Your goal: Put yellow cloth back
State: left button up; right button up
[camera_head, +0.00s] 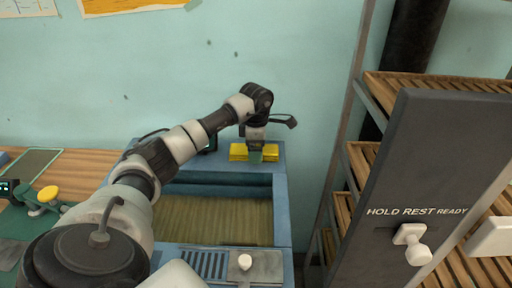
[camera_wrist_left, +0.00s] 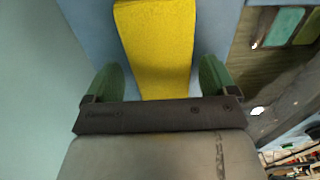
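The yellow cloth (camera_head: 239,152) lies on the blue rim at the far end of the basin unit, near the wall. In the left wrist view the yellow cloth (camera_wrist_left: 155,45) is a long flat strip running away from the gripper. My left gripper (camera_head: 255,154) is over the cloth in the head view. In the left wrist view its two green fingers (camera_wrist_left: 160,64) are spread, one on each side of the cloth, with a gap on both sides. Part of the cloth is hidden behind the gripper. My right gripper is not in view.
The blue basin (camera_head: 282,212) has a brownish ribbed floor, with a slatted grille and lever at its near end. A dark panel (camera_head: 415,175) reading "HOLD REST READY" and slatted wooden shelves (camera_head: 385,92) stand on the right. A wooden counter (camera_head: 85,172) is on the left.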

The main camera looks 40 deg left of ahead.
pick_arm(q)
notch_tip(320, 180, up, 12)
jog(key=b, duration=0.1)
jog(key=shift+r, duration=0.2)
dwell(0.3)
dwell(0.5)
